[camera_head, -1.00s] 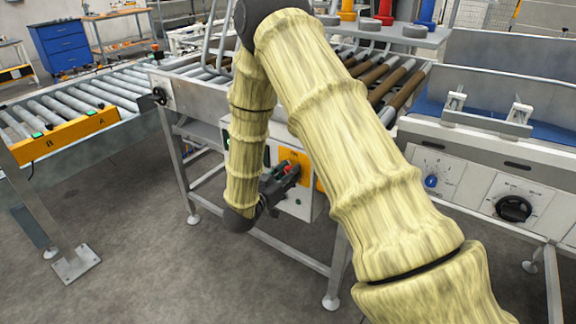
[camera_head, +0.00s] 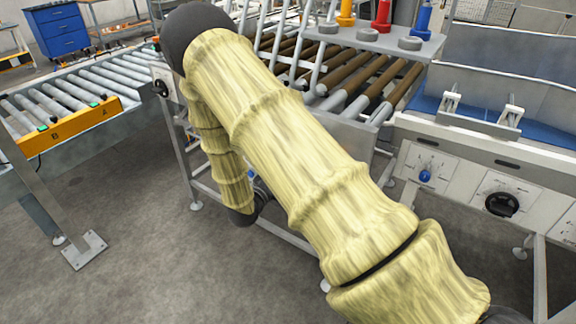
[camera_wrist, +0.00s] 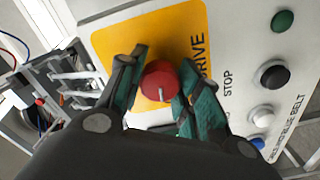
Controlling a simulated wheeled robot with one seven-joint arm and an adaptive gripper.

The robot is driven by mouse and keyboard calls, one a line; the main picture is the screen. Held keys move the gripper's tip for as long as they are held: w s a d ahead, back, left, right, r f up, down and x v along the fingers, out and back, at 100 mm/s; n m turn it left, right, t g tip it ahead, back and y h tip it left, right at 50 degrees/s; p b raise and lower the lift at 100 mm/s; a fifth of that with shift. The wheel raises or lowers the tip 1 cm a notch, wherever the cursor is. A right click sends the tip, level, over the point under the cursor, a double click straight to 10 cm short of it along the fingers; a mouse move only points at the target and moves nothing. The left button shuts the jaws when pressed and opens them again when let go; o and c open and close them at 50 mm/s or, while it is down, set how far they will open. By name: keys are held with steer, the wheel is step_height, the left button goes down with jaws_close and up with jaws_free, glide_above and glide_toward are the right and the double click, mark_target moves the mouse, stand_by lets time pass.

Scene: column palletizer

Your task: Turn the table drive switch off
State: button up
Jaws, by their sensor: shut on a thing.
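The table drive switch is a round red knob (camera_wrist: 158,80) on a yellow plate (camera_wrist: 185,30) marked DRIVE, in the wrist view. A short white line on the knob points toward the bottom of the picture. My gripper (camera_wrist: 162,88) has one dark green-padded finger on each side of the knob and is shut on it. In the head view my arm covers the knob, its control box and most of the gripper.
Beside the yellow plate are a green button (camera_wrist: 283,20), a black button (camera_wrist: 271,74), a white button (camera_wrist: 262,116) and a blue one (camera_wrist: 257,143). A roller conveyor (camera_head: 95,85) stands at left. A panel with a blue knob (camera_head: 425,176) and black dial (camera_head: 502,203) is at right.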

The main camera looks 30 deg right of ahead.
steer(key=shift+n, duration=0.6)
steer(key=o, duration=1)
steer(key=shift+o, duration=0.2)
steer(key=shift+a, duration=0.1)
steer(key=v, duration=1.2)
